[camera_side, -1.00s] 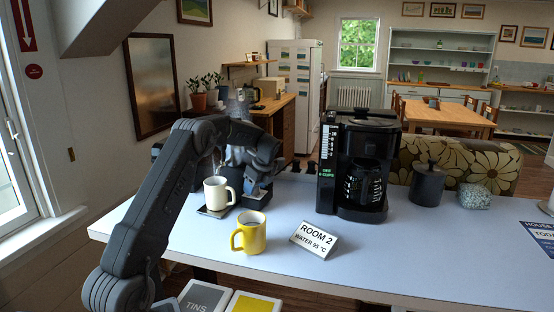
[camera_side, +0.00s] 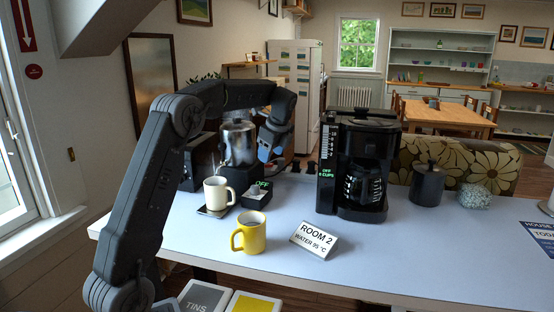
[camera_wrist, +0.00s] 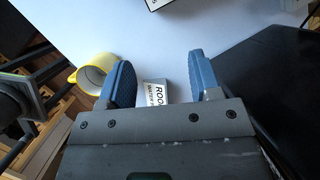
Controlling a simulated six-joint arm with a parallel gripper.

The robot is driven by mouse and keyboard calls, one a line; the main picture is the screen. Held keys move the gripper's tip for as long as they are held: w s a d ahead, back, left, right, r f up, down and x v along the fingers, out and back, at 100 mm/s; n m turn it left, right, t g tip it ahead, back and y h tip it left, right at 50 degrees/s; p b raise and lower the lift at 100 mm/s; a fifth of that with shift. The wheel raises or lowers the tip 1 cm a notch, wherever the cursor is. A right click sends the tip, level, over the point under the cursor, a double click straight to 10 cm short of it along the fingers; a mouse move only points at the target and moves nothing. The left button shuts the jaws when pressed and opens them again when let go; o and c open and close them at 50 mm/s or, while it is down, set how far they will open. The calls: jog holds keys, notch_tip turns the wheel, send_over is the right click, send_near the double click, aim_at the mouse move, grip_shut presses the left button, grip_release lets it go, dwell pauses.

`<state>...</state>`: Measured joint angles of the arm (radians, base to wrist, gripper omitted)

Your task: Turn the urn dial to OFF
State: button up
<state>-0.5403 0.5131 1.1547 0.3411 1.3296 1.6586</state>
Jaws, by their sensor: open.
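The urn (camera_side: 239,145) is a silver steaming cylinder on a black base behind the cream mug. A small dark control box (camera_side: 256,198) sits in front of it, with green lettering reading OFF (camera_side: 264,184). A dial's pointer is too small to read. My gripper (camera_side: 268,150) has blue fingertips and is raised above the table, right of the urn, apart from the control box. In the wrist view my gripper (camera_wrist: 163,75) is open, with nothing between its fingers.
A steaming cream mug (camera_side: 216,191) stands on a dark pad left of the box. A yellow mug (camera_side: 252,237) and a ROOM 2, WATER 95 °C sign (camera_side: 314,240) stand in front. A black coffee maker (camera_side: 360,165) stands to the right. The table's right front (camera_side: 440,265) is clear.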

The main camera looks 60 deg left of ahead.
jog(key=s+d+r+t, duration=0.1)
jog(key=s+d, duration=0.2)
jog(key=d, duration=0.3)
jog(key=s+d+r+n+t, duration=0.1)
jog(key=s+d+r+t, duration=0.1)
jog(key=d, duration=0.5)
jog(key=shift+s+d+r+n+h, duration=0.2)
jog(key=shift+s+d+n+h, duration=0.1)
jog(key=shift+s+h, duration=0.15)
